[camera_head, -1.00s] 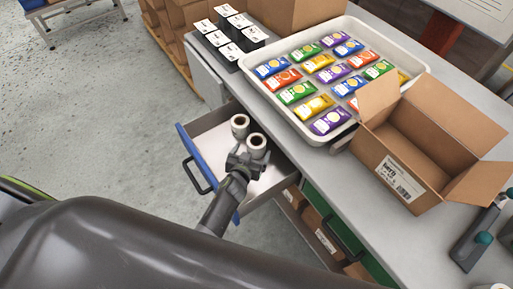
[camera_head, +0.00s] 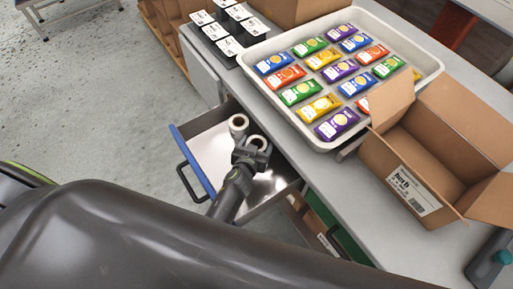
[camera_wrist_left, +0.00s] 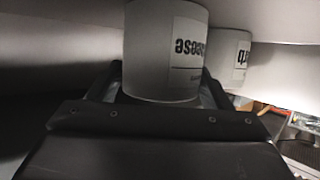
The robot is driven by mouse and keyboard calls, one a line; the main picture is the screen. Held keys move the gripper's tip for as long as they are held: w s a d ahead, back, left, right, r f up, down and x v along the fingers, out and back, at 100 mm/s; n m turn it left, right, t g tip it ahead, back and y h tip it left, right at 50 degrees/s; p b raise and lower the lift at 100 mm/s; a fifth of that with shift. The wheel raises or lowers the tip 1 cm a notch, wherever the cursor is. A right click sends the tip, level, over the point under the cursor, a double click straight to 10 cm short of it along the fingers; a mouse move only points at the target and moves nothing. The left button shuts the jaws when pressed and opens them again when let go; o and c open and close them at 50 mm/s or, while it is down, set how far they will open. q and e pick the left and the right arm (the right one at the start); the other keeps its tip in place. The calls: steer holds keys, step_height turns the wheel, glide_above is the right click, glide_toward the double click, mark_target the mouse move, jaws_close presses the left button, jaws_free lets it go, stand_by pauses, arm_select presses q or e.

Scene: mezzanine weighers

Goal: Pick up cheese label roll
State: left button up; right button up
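Two white label rolls stand in the open drawer. The nearer roll (camera_head: 258,143) has upside-down print, partly hidden, that looks like "cheese" in the left wrist view (camera_wrist_left: 160,50). The other roll (camera_head: 238,123) stands just behind it and also shows in the left wrist view (camera_wrist_left: 233,60). My left gripper (camera_head: 252,155) is inside the drawer at the nearer roll, one finger on each side of it. The fingertips are partly hidden by the roll, so I cannot tell whether they press on it. My right gripper is not in view.
The drawer (camera_head: 212,150) has a blue front and a bare floor around the rolls. The counter edge is close to my gripper.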

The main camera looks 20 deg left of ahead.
arm_select(q)
steer(key=shift+w+f, duration=0.1)
steer(key=c, duration=0.7)
